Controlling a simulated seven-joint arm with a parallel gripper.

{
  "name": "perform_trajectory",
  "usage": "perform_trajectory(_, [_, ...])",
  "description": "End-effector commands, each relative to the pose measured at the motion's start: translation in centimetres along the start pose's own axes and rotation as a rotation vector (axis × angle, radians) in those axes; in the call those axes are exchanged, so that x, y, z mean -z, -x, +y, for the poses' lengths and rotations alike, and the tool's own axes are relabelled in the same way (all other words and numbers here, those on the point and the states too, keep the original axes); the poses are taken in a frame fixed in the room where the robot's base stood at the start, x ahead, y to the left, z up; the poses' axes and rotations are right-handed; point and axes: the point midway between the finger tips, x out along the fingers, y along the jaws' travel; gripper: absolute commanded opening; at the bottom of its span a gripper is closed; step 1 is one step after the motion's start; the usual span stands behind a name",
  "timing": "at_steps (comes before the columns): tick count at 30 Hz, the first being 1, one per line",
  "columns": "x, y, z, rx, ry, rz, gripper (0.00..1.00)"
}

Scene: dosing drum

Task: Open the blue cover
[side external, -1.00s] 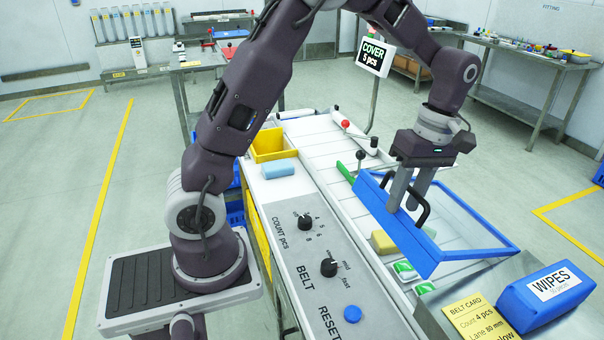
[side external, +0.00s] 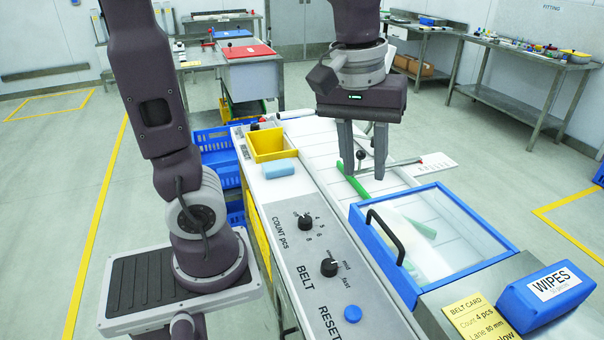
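The blue cover (side external: 385,262) is a blue frame with a clear pane. It lies low and looks shut over the belt at the right of the console. Its black handle (side external: 386,234) stands on the left side of the frame, free of my gripper. Pale and green shapes show blurred through the pane. My gripper (side external: 365,175) points down above and behind the cover's far left corner, with its two fingers apart and nothing seen held. A lever with a black knob (side external: 360,155) shows between the fingers; I cannot tell whether they touch it.
The grey console (side external: 290,240) with knobs and a blue reset button (side external: 353,314) runs along the left. A yellow bin (side external: 270,146) and a light blue block (side external: 280,169) sit at its far end. A blue wipes pack (side external: 545,297) and a yellow belt card (side external: 478,318) lie front right.

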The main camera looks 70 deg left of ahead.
Motion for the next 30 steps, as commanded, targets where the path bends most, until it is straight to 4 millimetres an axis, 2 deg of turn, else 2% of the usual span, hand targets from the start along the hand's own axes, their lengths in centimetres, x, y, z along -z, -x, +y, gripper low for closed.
perform_trajectory(6, [-3.8, 1.7, -3.3, -0.089, -0.354, 0.134, 0.33])
perform_trajectory(13, [-6.6, 1.6, -5.8, -0.12, -0.652, 0.269, 0.33])
perform_trajectory(18, [-7.3, 1.3, -6.5, -0.12, -0.745, 0.313, 0.33])
perform_trajectory(30, [-7.4, 1.2, -6.6, -0.111, -0.796, 0.321, 0.33])
